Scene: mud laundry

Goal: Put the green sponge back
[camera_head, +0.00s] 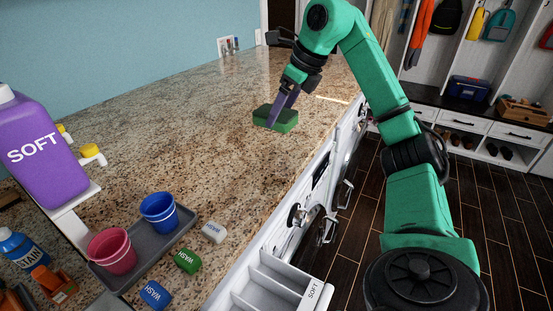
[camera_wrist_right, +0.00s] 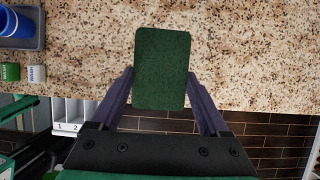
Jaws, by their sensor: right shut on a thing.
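The green sponge (camera_head: 283,120) is at the granite counter (camera_head: 215,130), toward its far right part in the head view. My right gripper (camera_head: 283,107) reaches down from above and is shut on it. In the right wrist view the sponge (camera_wrist_right: 161,68) shows its dark green face between the two purple fingers of the right gripper (camera_wrist_right: 161,88), one at each side. I cannot tell whether the sponge touches the counter or is held just above it. My left gripper is not in view.
A grey tray (camera_head: 181,244) with a blue cup (camera_head: 159,213) and a red cup (camera_head: 112,250) is at the near left. Several WASH blocks (camera_head: 187,261) lie beside it. A purple SOFT bottle (camera_head: 38,150) stands left. An open drawer (camera_head: 268,290) juts from the front. The middle counter is clear.

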